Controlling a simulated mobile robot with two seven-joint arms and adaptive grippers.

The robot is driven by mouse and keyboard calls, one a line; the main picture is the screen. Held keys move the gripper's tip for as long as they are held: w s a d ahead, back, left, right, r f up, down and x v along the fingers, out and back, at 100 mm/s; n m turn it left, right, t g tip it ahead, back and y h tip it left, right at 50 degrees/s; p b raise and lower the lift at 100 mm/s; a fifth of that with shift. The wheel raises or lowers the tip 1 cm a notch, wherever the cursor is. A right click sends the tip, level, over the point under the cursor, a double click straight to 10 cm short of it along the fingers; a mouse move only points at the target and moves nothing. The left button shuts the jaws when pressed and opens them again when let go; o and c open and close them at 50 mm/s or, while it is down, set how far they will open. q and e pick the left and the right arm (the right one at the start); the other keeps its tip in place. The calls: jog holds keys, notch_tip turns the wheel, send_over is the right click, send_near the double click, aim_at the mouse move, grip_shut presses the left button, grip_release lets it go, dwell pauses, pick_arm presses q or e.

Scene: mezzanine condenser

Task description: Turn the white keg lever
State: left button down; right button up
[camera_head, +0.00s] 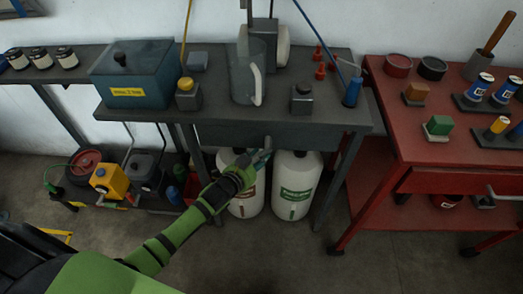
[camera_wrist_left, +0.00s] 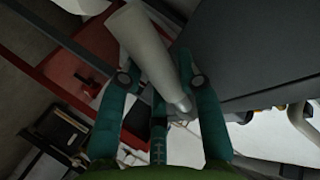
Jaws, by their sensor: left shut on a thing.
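Two white kegs stand on the floor under the dark bench, one with a red label (camera_head: 245,203) and one with a green label (camera_head: 294,194). My left gripper (camera_head: 262,156) is at the top of the kegs, just under the bench's front edge. In the left wrist view a pale, rounded bar (camera_wrist_left: 146,45), seemingly the white keg lever, lies between the teal fingers of my left gripper (camera_wrist_left: 163,90), which are closed on it. In the head view the gripper hides the lever and part of the red-label keg's top. My right gripper is not in view.
The dark bench (camera_head: 215,112) overhangs the kegs and carries a blue box (camera_head: 135,75) and a clear jug (camera_head: 243,85). A red cart (camera_head: 385,125) stands at the right. Cans and a yellow container (camera_head: 108,181) sit low at the left. The floor in front is clear.

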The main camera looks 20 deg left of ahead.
pick_arm(q)
jog(key=shift+a+r+m+g+y+p, duration=0.45)
jog(key=shift+m+p, duration=0.25)
jog(key=shift+p, duration=0.5)
jog(key=shift+s+f, duration=0.1)
jog(key=c, duration=0.8)
grip_release()
jog(key=shift+s, duration=0.15)
jog(key=v, duration=1.1)
jog(key=shift+s+r, duration=0.25)
